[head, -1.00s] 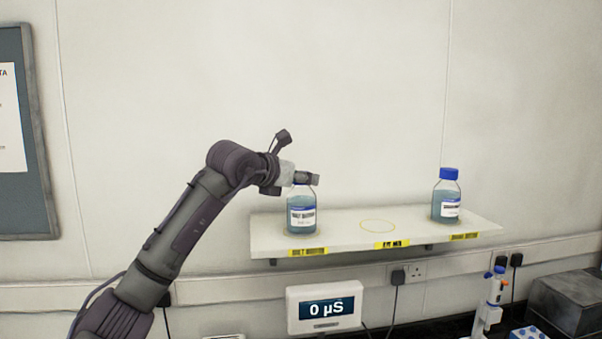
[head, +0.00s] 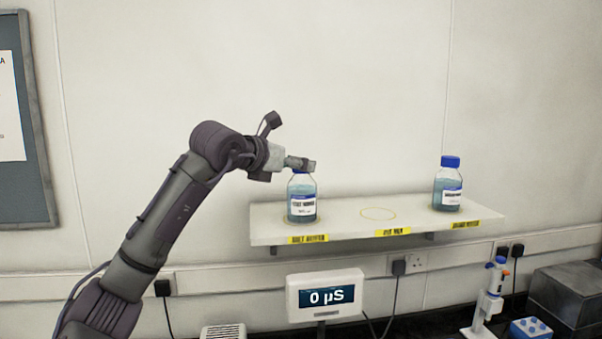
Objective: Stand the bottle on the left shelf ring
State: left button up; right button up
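A bottle of pale blue liquid with a white label (head: 302,205) stands upright on the left part of the white wall shelf (head: 345,226). A bit of yellow ring (head: 287,221) shows around its base. My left gripper (head: 305,164) is at the top of this bottle and hides its cap. The fingers are seen from the side, so I cannot tell whether they grip the cap or are open around it. My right gripper is not in view.
A second blue-capped bottle (head: 448,185) stands at the shelf's right end. The middle ring (head: 378,213) is empty. Below are a meter display (head: 325,296), a pipette stand (head: 490,300) and a blue rack (head: 531,329). Wall sockets and cables sit under the shelf.

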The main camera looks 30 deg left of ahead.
pick_arm(q)
jog(key=b+v, duration=0.3)
jog(key=v, duration=0.5)
jog(key=shift+s, duration=0.35)
